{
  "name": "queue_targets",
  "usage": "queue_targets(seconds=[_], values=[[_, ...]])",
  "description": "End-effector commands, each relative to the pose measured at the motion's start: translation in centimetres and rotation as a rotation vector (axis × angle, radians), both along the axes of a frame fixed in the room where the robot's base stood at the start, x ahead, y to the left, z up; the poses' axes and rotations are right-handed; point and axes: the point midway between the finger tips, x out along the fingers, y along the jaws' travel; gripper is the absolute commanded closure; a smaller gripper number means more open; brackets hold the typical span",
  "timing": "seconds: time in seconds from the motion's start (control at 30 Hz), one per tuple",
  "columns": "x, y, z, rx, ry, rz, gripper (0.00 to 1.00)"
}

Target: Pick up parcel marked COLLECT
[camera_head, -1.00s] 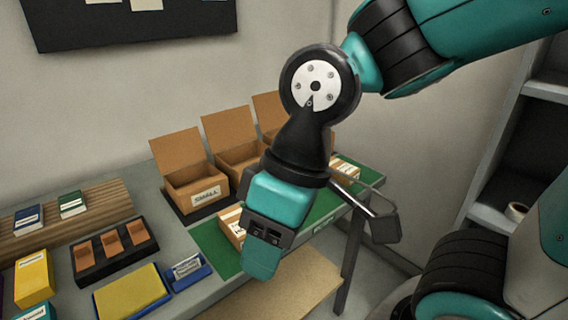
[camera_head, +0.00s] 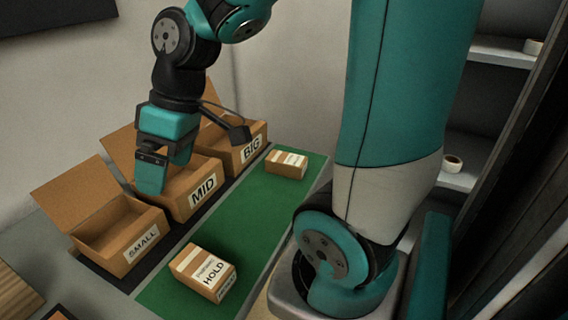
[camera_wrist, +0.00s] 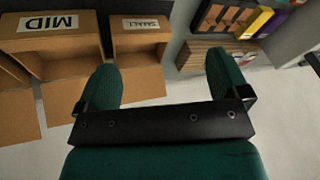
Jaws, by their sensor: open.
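Two cardboard parcels lie on the green mat (camera_head: 243,226). The near parcel (camera_head: 203,273) reads HOLD. The far parcel (camera_head: 287,164), by the BIG box, has a pale label too small to read, so I cannot tell whether it says COLLECT. My gripper (camera_head: 166,172) is open and points down in front of and over the MID box, left of both parcels, with nothing visible between its fingers. In the wrist view my gripper (camera_wrist: 163,82) shows two teal fingers spread apart, and neither parcel shows there.
Open cardboard boxes marked SMALL (camera_head: 122,237), MID (camera_head: 206,188) and BIG (camera_head: 254,150) stand in a row left of the mat, lids raised. Shelves with tape rolls (camera_head: 453,163) are at right. The mat between the parcels is clear.

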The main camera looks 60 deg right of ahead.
Motion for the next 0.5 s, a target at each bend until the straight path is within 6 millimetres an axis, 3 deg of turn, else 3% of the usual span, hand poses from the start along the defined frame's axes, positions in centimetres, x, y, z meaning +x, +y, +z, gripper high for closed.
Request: queue_targets(seconds=[0.03, 0.1, 0.2, 0.27, 0.4, 0.5], values=[[1.4, -3.6, -0.4, -0.007, -0.015, -0.056, 0.06], [2.7, -8.3, -0.7, -0.024, -0.043, -0.105, 0.06], [2.9, -15.5, -1.4, -0.053, -0.080, -0.176, 0.06], [2.2, -19.9, -1.9, -0.072, -0.099, -0.217, 0.06], [-1.1, -28.5, -3.0, -0.122, -0.133, -0.297, 0.06], [-3.9, -32.6, -3.7, -0.151, -0.147, -0.336, 0.06]])
